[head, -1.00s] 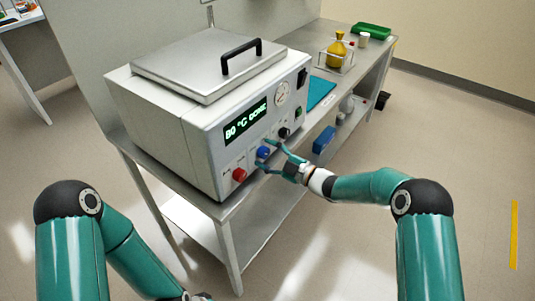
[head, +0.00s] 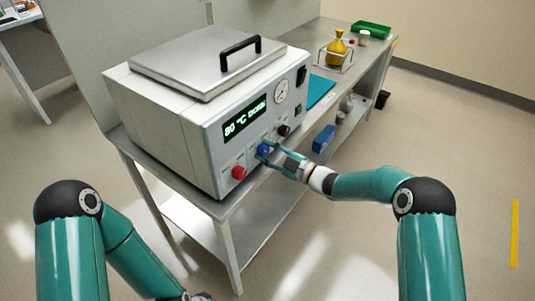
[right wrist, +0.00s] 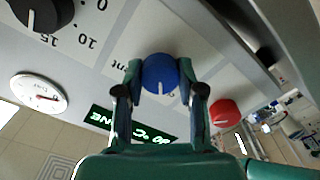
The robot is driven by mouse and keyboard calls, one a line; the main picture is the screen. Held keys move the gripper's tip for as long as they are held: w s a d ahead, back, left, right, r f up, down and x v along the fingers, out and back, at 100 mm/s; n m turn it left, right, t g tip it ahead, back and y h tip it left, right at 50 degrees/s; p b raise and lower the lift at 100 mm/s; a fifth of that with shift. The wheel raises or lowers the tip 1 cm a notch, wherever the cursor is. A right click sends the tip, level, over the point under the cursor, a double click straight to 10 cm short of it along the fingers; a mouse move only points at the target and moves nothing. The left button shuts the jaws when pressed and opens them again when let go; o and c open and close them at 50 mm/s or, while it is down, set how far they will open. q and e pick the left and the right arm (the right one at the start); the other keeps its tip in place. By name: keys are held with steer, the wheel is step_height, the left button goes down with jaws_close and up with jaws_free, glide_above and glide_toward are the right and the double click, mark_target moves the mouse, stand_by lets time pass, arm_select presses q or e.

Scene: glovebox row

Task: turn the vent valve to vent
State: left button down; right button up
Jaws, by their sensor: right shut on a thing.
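The vent valve is a blue round knob (head: 263,150) low on the front panel of a grey box-shaped oven (head: 160,110). My right gripper (head: 267,152) is shut on this knob, with one finger on each side. In the right wrist view the blue knob (right wrist: 160,72) sits between the two fingers, and a short white mark shows on its face. A printed label beside it is partly hidden; only "ent" is readable. My left arm enters at the lower left of the head view, and its gripper lies below the picture edge.
A red knob (head: 238,172) sits left of the blue one; a black knob (head: 283,130) and a gauge (head: 281,91) are to its right. A green-lit display (head: 245,119) is above. The bench continues right with a blue mat (head: 320,90) and a yellow flask (head: 337,46).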

steer(key=m+b, duration=0.1)
steer(key=m, duration=0.2)
steer(key=shift+f+b, duration=0.2)
steer(key=shift+b, duration=0.1)
steer(key=m, duration=0.3)
steer(key=shift+r+m, duration=0.1)
steer(key=shift+m, duration=0.3)
steer(key=m, duration=0.4)
steer(key=shift+m, duration=0.3)
steer(key=m+p, duration=0.1)
steer(key=m, duration=0.4)
steer(key=shift+d+r, duration=0.1)
steer(key=shift+m, duration=0.3)
steer(key=o, duration=1.1)
steer(key=shift+w, duration=0.1)
steer(key=shift+o, duration=0.2)
steer(key=v, duration=1.2)
